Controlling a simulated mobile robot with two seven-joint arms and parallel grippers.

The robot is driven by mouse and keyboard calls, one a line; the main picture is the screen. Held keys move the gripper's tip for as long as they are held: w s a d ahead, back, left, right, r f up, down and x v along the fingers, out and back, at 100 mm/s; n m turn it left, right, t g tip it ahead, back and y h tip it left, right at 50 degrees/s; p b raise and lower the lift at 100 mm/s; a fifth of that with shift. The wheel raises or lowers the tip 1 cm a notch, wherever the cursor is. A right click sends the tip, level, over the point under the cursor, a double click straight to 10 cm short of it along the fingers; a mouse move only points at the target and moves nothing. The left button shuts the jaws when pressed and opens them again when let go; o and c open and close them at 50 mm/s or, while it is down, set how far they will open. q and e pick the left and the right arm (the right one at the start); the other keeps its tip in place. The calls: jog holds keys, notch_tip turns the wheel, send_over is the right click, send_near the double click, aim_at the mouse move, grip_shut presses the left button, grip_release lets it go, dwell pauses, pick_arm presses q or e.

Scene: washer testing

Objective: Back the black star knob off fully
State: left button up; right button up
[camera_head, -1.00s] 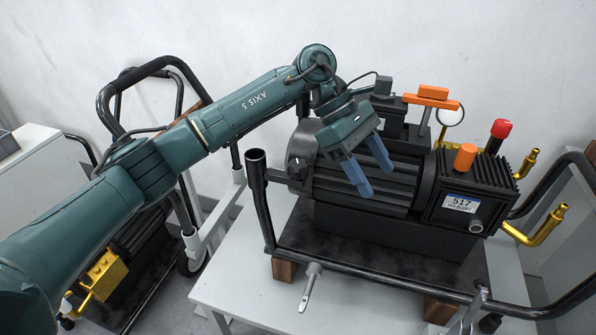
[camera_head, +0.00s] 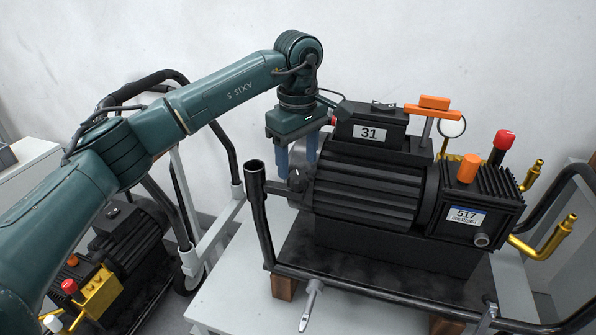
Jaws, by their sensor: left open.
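A dark knob-like part (camera_head: 297,181), which looks like the black star knob, sits at the left end of the black ribbed pump (camera_head: 365,190). Its lobes are too small to make out clearly. My left gripper (camera_head: 297,160) points down with its two blue fingers apart, just above and behind the knob, at the pump's left end. The lower fingertips are partly hidden by the knob and pump, so I cannot tell whether they touch it. Nothing shows between the fingers. My right gripper is out of view.
An upright black tube (camera_head: 257,200) of the frame stands left of the knob. On the pump are a box marked 31 (camera_head: 369,133), an orange T-handle (camera_head: 432,106), an orange cap (camera_head: 468,168) and a red cap (camera_head: 504,139). A grey lever (camera_head: 311,303) hangs at the front.

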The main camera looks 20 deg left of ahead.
aim_at(299, 175)
pick_arm(q)
jog(key=shift+f, duration=1.8)
jog(key=shift+c, duration=0.6)
jog(key=c, duration=0.9)
jog(key=shift+n, duration=0.3)
jog(key=n, duration=0.5)
jog(key=shift+n, duration=0.3)
jog(key=n, duration=0.6)
